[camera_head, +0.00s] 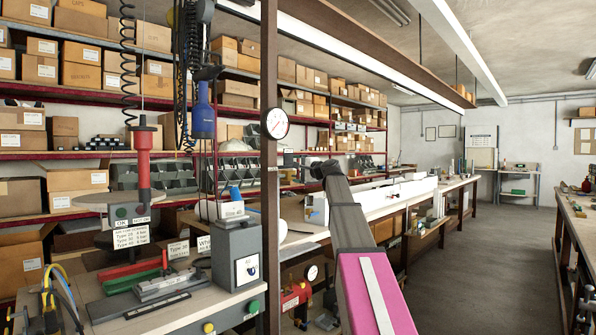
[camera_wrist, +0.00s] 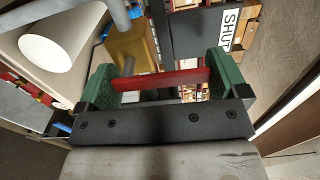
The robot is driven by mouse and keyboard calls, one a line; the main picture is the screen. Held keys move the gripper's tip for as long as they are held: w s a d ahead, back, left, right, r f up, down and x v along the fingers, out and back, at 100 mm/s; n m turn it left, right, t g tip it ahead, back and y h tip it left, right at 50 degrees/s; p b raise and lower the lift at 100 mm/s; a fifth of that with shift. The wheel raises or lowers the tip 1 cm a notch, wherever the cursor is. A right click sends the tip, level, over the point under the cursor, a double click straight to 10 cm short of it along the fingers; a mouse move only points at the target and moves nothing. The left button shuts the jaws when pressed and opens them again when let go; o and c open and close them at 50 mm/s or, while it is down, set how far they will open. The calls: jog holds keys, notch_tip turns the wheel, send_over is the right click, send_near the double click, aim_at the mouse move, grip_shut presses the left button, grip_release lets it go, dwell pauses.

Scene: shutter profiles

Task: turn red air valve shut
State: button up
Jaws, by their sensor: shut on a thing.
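The red air valve handle (camera_wrist: 170,80) shows in the wrist view as a flat red bar lying across the picture. My gripper (camera_wrist: 160,76) has its green pads at the two ends of the bar and is shut on it. A brass-coloured body (camera_wrist: 133,48) and a grey pipe lie behind the handle. A white plate reading SHUT (camera_wrist: 230,27) stands at the upper right, beyond the right pad. In the head view my arm reaches away from the camera, and I cannot make out the valve or the fingers there.
In the wrist view a white cylinder (camera_wrist: 46,45) lies left of the valve. In the head view a bench (camera_head: 180,313) with a grey box (camera_head: 236,256) is at left, beside a brown post (camera_head: 269,180) with a gauge (camera_head: 275,123). The aisle floor (camera_head: 480,265) at right is clear.

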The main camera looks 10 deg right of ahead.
jog(key=o, duration=0.9)
jog(key=shift+o, duration=0.2)
jog(key=v, duration=1.1)
jog(key=s+a+f+n+g+h, duration=0.1)
jog(key=s+a+f+g, duration=0.15)
jog(key=f, duration=1.05)
jog(key=s+a+f+n+g+h, duration=0.1)
jog(key=a+f+n+g+h, duration=0.15)
jog(key=f, duration=0.95)
jog(key=s+a+f+n+g+h, duration=0.1)
jog(key=s+a+f+g, duration=0.15)
jog(key=f, duration=1.05)
jog(key=s+a+f+n+g+h, duration=0.1)
jog(key=s+f+n+g+h, duration=0.2)
jog(key=s+f, duration=0.9)
jog(key=s+a+f+n+g+h, duration=0.1)
jog(key=s+f+n+g+h, duration=0.2)
jog(key=s+f, duration=1)
notch_tip(320, 180, down, 5)
jog(key=shift+r+g, duration=0.1)
jog(key=shift+g, duration=0.45)
